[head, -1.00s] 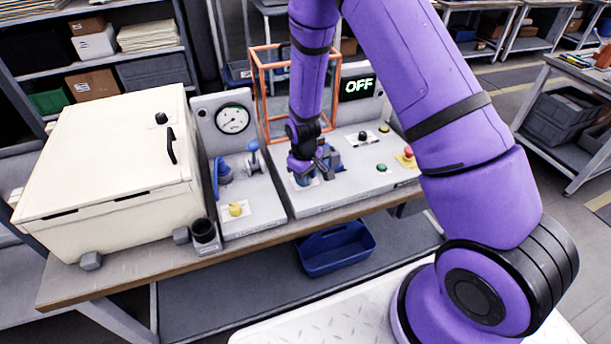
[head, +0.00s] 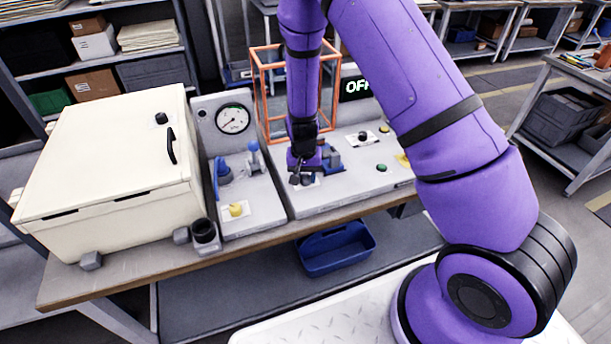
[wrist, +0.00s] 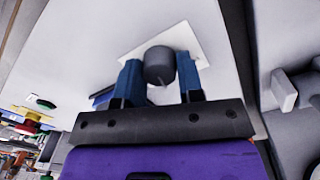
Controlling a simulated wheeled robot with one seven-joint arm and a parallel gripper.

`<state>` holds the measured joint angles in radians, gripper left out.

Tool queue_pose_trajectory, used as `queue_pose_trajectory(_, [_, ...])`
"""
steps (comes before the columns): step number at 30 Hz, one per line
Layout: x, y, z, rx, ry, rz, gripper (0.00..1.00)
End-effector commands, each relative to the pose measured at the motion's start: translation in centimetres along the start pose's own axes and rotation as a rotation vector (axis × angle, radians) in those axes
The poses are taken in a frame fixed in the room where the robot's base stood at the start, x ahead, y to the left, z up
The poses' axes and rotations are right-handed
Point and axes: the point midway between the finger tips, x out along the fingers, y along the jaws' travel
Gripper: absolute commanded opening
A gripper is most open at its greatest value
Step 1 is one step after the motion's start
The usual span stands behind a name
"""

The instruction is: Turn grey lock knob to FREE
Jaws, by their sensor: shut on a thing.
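The grey lock knob (wrist: 160,66) shows in the wrist view as a short dark grey cylinder on a white label plate (wrist: 184,37). My gripper (wrist: 160,74) has its two blue fingers on either side of the knob, shut on it. The lettering on the plate cannot be read, so I cannot tell which mark the knob points to. In the head view my gripper (head: 302,179) is down at the front left of the grey control panel (head: 335,195), and hides the knob.
An orange frame (head: 268,100) stands behind my wrist. A blue block-like fixture (head: 331,157) sits just right of my gripper. A black knob (head: 362,136) and a green button (head: 381,168) are further right. A gauge panel (head: 258,205) with a yellow knob (head: 236,209) is left.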

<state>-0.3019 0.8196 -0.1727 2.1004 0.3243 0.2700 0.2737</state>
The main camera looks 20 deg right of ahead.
Motion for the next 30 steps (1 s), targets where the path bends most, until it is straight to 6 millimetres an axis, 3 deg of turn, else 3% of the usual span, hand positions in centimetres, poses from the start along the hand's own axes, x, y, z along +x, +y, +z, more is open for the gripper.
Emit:
queue_pose_trajectory(15, [-0.03,0.0,-0.09,0.429,-0.02,-0.001,0.11])
queue_pose_trajectory(30, [-0.04,0.01,-0.1,0.586,-0.028,-0.001,0.11])
